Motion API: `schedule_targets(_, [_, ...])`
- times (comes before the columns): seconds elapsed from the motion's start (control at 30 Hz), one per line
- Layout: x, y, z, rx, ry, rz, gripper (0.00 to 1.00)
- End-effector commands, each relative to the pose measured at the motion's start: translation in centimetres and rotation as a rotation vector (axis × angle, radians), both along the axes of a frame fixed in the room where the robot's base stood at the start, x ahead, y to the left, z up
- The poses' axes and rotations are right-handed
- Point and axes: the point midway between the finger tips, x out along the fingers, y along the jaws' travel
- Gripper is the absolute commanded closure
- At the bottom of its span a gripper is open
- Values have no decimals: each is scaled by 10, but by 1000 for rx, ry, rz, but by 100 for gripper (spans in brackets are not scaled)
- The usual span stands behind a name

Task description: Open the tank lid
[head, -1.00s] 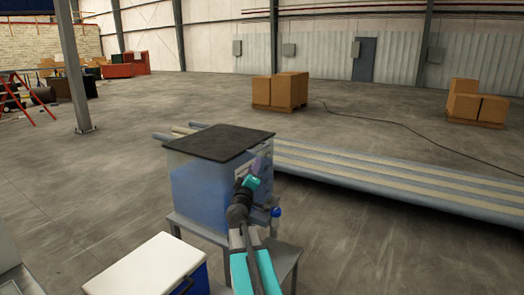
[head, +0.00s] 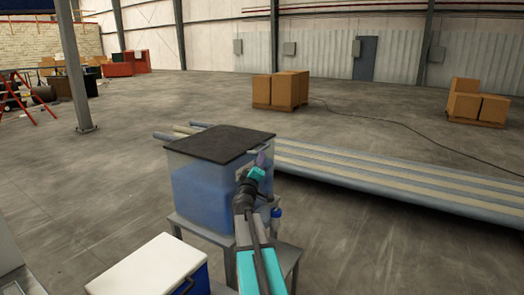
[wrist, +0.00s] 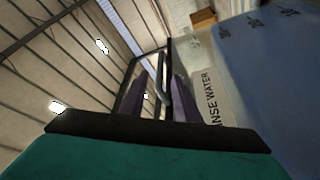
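The tank (head: 205,190) is a clear box with blue liquid and stands on a grey stand. Its flat black lid (head: 218,143) lies closed on top. My gripper (head: 263,158) is at the tank's right side, just below the lid's edge. In the wrist view, the two purple fingers of my gripper (wrist: 160,92) are apart. A grey bar handle (wrist: 160,72) shows between them; I cannot tell whether either finger touches it. The tank wall with the "RINSE WATER" label (wrist: 212,100) is at the right there. My arm hides part of the tank's right side in the head view.
A blue cooler with a white lid (head: 145,265) is at the front left, near the tank stand (head: 205,232). Long grey panels (head: 400,180) lie behind and to the right. Stacked cartons (head: 280,90) are far back. Open floor (head: 90,175) lies to the left.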

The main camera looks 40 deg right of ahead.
Motion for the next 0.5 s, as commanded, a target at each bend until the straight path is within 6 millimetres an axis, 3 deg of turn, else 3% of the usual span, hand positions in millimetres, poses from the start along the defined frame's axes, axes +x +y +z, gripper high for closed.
schedule_targets(0.5, [27, -40, 11, 0, 1, -1, 71])
